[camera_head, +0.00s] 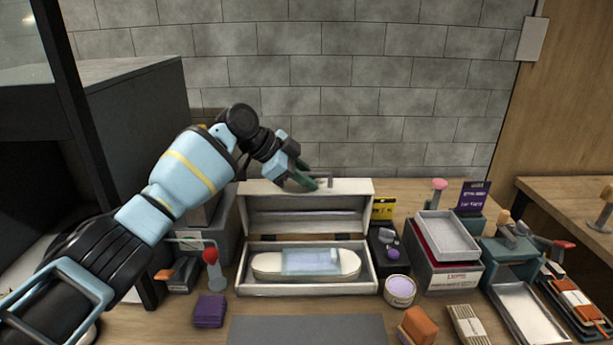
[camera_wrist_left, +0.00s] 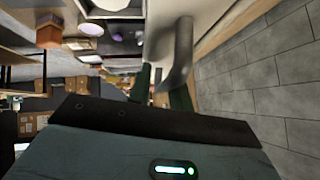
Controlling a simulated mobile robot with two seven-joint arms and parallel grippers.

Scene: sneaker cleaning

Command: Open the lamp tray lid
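The lamp tray (camera_head: 244,258) is a long pale box on the table in the head view. Its lid (camera_head: 345,203) stands raised at the back, with a grey handle (camera_head: 330,181) on its upper edge. A white, rounded long piece with a light blue translucent block (camera_head: 312,262) lies inside the tray. My left gripper (camera_head: 306,182) is at the top of the lid beside the handle. In the left wrist view its green fingers (camera_wrist_left: 160,90) are apart, with the handle (camera_wrist_left: 181,55) close to them; contact is unclear. My right gripper is not in view.
A purple block (camera_head: 209,311) and a red-topped tool (camera_head: 211,268) stand left of the tray. A round tin (camera_head: 400,290), a box with a grey tray (camera_head: 447,238) and a teal stand (camera_head: 512,262) are at right. A grey mat (camera_head: 306,331) lies in front.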

